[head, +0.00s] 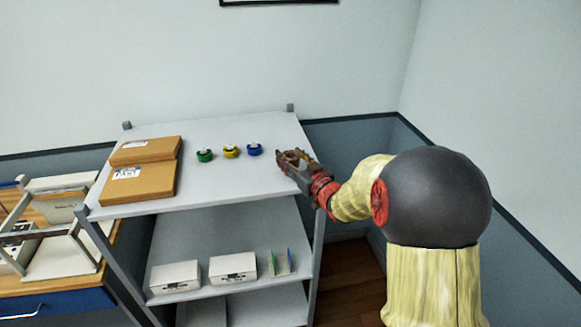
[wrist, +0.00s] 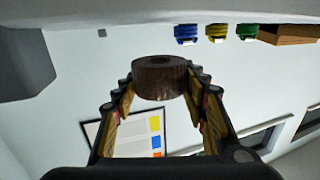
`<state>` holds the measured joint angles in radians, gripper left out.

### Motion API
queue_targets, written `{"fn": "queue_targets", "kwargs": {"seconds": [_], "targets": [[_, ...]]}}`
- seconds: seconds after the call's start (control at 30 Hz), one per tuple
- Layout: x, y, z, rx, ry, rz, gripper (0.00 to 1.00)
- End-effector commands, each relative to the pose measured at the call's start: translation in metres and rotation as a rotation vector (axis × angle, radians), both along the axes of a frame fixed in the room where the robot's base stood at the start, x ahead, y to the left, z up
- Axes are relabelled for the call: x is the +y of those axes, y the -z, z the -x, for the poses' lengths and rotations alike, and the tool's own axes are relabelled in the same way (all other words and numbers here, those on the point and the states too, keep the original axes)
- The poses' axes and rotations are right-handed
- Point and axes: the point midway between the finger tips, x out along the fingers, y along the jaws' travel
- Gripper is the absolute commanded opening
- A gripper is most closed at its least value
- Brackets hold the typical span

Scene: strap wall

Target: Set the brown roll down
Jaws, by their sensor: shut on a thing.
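The brown roll (wrist: 158,77) is between the fingertips of my gripper (wrist: 160,85) in the wrist view, which looks upside down. My gripper is shut on it, with a finger on each side. In the head view my gripper (head: 293,163) is over the right part of the shelf unit's top board (head: 215,185), and the roll is mostly hidden by the fingers. The wrist view shows a gap between the roll and the board, so the roll appears held above it.
Green (head: 205,155), yellow (head: 231,151) and blue (head: 254,149) tape rolls stand in a row left of my gripper. Brown boxes (head: 139,183) lie at the board's left end. White boxes (head: 232,268) sit on the shelf below. The board's front middle is clear.

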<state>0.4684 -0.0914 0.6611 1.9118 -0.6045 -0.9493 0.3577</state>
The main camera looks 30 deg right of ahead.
Motion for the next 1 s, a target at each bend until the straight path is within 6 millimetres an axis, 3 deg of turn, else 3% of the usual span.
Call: {"fn": "queue_targets", "kwargs": {"seconds": [0.3,0.7,0.73,0.87,1.0], "targets": [[-0.001,0.035,-0.005,0.002,0.001,-0.002,0.17],[-0.001,0.040,-0.005,-0.001,0.000,0.000,0.17],[-0.001,0.040,-0.005,0.000,0.000,0.000,0.44],[-0.001,0.039,-0.005,0.000,0.000,0.000,0.51],[-0.001,0.039,-0.005,0.000,0.000,0.000,0.51]]}}
